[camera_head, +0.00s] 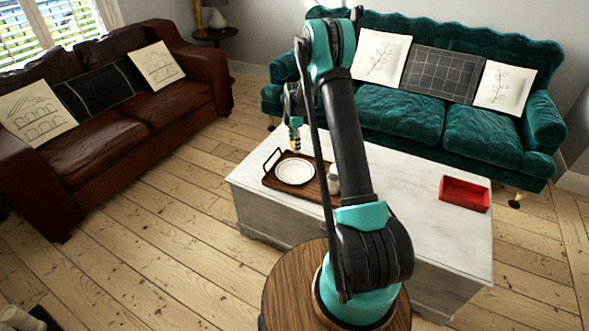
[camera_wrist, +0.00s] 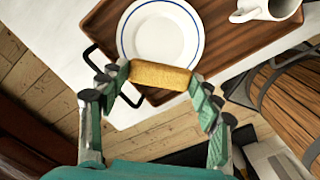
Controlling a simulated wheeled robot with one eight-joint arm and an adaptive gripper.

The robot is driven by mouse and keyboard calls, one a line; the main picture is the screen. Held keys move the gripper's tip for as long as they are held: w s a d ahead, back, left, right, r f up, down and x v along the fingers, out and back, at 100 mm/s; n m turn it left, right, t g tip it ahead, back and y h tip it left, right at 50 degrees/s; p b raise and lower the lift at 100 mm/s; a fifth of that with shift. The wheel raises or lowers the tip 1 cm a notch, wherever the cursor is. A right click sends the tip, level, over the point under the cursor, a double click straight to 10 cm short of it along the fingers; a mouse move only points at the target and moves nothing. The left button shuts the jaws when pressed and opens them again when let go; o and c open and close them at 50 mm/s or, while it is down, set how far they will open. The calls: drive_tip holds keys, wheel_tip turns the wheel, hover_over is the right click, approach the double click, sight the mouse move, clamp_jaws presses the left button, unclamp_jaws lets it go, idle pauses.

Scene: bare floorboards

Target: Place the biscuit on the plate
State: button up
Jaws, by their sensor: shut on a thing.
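The biscuit (camera_wrist: 160,75) is a golden-brown bar held crosswise between the fingertips of my gripper (camera_wrist: 158,82) in the wrist view. In the head view my gripper (camera_head: 295,143) hangs above the far side of the tray, and the biscuit there is too small to make out clearly. The plate (camera_wrist: 160,32) is white with a thin blue ring and looks empty where it shows. It lies on the brown wooden tray (camera_wrist: 222,48). The biscuit overlaps the plate's near rim in the wrist view. The plate also shows in the head view (camera_head: 295,171).
The tray with dark handles rests on a white chest-like table (camera_head: 400,205). A white mug (camera_wrist: 268,10) stands on the tray beside the plate. A red box (camera_head: 465,194) is at the table's right. A brown sofa (camera_head: 110,130) and a green sofa (camera_head: 395,105) stand around it.

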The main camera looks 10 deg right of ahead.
sight(295, 172)
wheel_tip(295, 172, down, 15)
drive_tip(key=shift+r, duration=0.1)
idle(0.4)
drive_tip(key=o, duration=0.8)
